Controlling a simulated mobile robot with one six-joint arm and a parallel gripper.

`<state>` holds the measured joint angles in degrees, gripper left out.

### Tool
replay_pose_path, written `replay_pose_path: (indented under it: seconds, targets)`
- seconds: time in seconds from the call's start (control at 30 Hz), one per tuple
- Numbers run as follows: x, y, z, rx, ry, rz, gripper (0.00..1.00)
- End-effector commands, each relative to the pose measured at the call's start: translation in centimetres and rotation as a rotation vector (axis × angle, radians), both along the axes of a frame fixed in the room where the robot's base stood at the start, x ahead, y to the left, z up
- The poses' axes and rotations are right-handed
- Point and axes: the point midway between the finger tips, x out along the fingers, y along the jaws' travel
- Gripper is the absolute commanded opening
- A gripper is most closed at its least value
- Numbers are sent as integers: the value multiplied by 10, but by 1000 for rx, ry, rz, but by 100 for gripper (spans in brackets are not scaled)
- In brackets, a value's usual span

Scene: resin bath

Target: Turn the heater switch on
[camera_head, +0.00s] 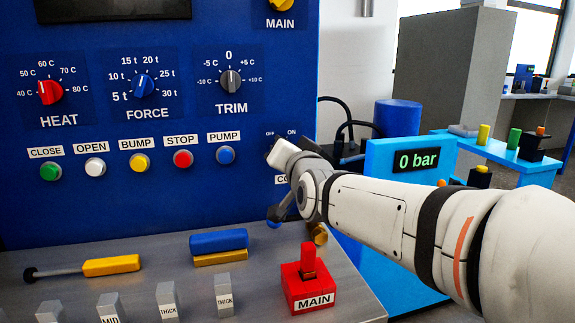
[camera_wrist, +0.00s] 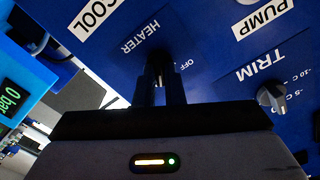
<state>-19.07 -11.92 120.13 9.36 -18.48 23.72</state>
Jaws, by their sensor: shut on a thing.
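The heater switch (camera_wrist: 158,70) is a small dark knob on the blue panel, under the HEATER label in the wrist view. My gripper (camera_wrist: 160,84) has its two dark fingers on either side of it, shut on it. The OFF mark shows beside the switch; which way the switch points is too dark to tell. In the head view my arm and wrist cover the switch, and only the small OFF and ON marks (camera_head: 280,133) show above the wrist. The fingertips are hidden there.
The TRIM knob (camera_head: 230,81) and blue PUMP button (camera_head: 225,155) are left of my wrist. A red MAIN switch (camera_head: 308,283) stands on the grey console below. A blue unit with a 0 bar display (camera_head: 416,160) is behind my arm, on the right.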

Motion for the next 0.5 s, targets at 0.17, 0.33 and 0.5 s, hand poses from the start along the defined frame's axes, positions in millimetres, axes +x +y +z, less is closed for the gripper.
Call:
replay_pose_path:
  seconds: [0.17,0.33,0.5]
  targets:
    - [0,0,-5,105,32,1,0]
    - [0,0,-4,174,53,0,0]
    - [0,0,-3,209,65,1,0]
